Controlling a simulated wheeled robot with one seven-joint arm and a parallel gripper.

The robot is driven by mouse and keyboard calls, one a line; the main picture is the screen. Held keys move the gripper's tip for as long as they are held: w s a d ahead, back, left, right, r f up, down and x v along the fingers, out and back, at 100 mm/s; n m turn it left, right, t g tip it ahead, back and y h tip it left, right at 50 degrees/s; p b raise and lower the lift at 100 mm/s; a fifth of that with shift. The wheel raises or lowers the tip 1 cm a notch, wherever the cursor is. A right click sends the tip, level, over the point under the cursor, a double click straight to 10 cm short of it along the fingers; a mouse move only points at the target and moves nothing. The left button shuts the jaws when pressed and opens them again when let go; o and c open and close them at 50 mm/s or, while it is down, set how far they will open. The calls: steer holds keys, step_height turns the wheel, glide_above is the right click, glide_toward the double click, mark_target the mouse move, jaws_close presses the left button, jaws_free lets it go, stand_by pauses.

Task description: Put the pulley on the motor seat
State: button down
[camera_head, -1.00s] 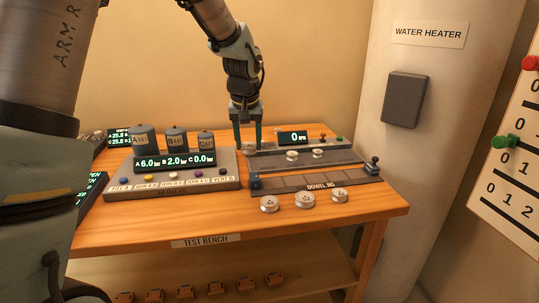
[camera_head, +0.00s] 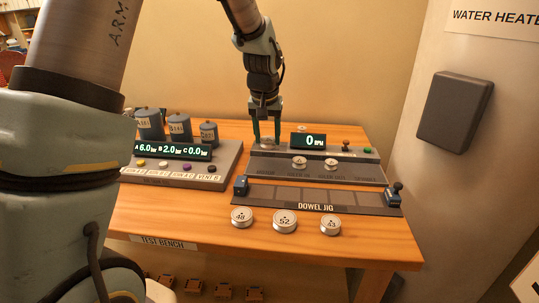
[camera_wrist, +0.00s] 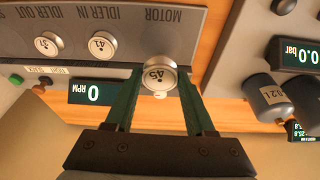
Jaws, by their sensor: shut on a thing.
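My gripper (camera_head: 266,137) points down at the left end of the grey drive panel (camera_head: 290,174). In the wrist view, its green fingers (camera_wrist: 160,88) are shut on a silver pulley marked 45 (camera_wrist: 159,73). A pulley marked 41 (camera_wrist: 102,43) sits at IDLER IN, and one marked 31 (camera_wrist: 48,43) sits at IDLER OUT.
The panel's display (camera_head: 308,141) reads 0 RPM. The dowel jig (camera_head: 314,197) lies in front. Loose pulleys 48 (camera_head: 242,217), 52 (camera_head: 285,220) and 43 (camera_head: 331,224) lie near the bench edge. A console with canisters (camera_head: 178,163) stands at left.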

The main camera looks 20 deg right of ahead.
mark_target(267, 148)
steer(key=shift+f+p, duration=0.45)
steer(key=shift+f, duration=2.5)
steer(key=shift+f, duration=0.1)
steer(key=shift+c, duration=1.3)
jaws_free()
steer(key=b+v, duration=0.2)
steer(key=v, duration=1)
steer(key=a+f+n, duration=0.2)
steer(key=a+f, duration=0.1)
steer(key=a, duration=1.3)
steer(key=s+a+f+n, duration=0.1)
steer(key=s+a, duration=0.2)
steer(key=a, duration=0.2)
steer(key=s+a+f+n+y, duration=0.1)
steer(key=s+a, duration=0.2)
steer(key=a, duration=0.1)
steer(key=s+a+f+n+g, duration=0.1)
steer(key=s+a, duration=0.2)
steer(key=a, duration=0.2)
steer(key=shift+s+a+f, duration=0.1)
steer(key=shift+a+f, duration=0.25)
steer(key=shift+f, duration=0.05)
